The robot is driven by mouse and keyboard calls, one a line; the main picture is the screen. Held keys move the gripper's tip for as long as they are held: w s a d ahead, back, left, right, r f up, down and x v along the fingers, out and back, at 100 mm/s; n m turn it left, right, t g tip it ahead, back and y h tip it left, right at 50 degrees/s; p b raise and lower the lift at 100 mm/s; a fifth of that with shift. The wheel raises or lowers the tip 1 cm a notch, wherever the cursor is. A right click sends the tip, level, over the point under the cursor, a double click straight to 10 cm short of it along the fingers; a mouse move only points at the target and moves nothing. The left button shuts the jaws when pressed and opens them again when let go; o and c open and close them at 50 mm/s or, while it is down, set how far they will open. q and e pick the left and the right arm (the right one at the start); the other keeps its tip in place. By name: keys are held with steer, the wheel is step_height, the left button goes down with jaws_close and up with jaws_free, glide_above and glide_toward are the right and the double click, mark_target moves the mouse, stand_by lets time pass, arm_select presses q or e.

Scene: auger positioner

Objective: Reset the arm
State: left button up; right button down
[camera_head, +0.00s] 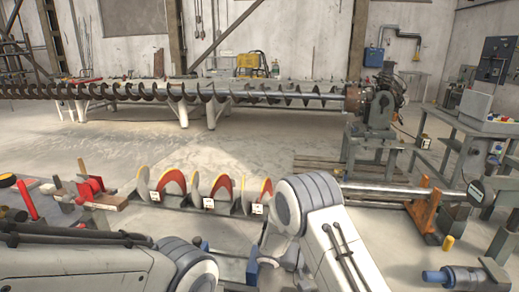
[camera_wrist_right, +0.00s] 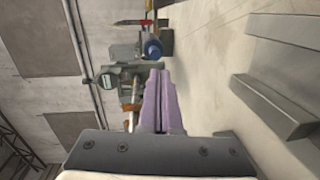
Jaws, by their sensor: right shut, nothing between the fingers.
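My right gripper (camera_wrist_right: 158,100) shows in the right wrist view as two purple fingers pressed together, with nothing between them. The wrist view is turned on its side, and the fingers point towards machinery in front of a pale wall. In the head view my right arm is bent, with its rounded grey-and-white joint raised in the lower middle; its fingers cannot be made out there. My left arm comes in from the lower left and ends in a rounded joint at the bottom edge. My left gripper is not in view.
A long auger (camera_head: 250,92) lies across the back, with a motor unit (camera_head: 376,108) at its right end. An orange stand (camera_head: 427,208) supports a steel shaft (camera_head: 390,189) at right. The middle floor is clear.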

steer(key=s+a+r+n+t+y+p, duration=0.2)
steer(key=s+a+r+n+y+p, duration=0.3)
steer(key=s+a+r+y, duration=0.3)
steer(key=s+a+r+n+t+y+p, duration=0.2)
steer(key=s+a+r+n+y+p, duration=0.2)
steer(key=s+a+r+y, duration=0.5)
steer(key=s+a+r+n, duration=0.1)
steer(key=s+a+n, duration=0.1)
steer(key=s+a, duration=0.3)
steer(key=shift+a+p, duration=0.35)
steer(key=shift+s+d, duration=0.1)
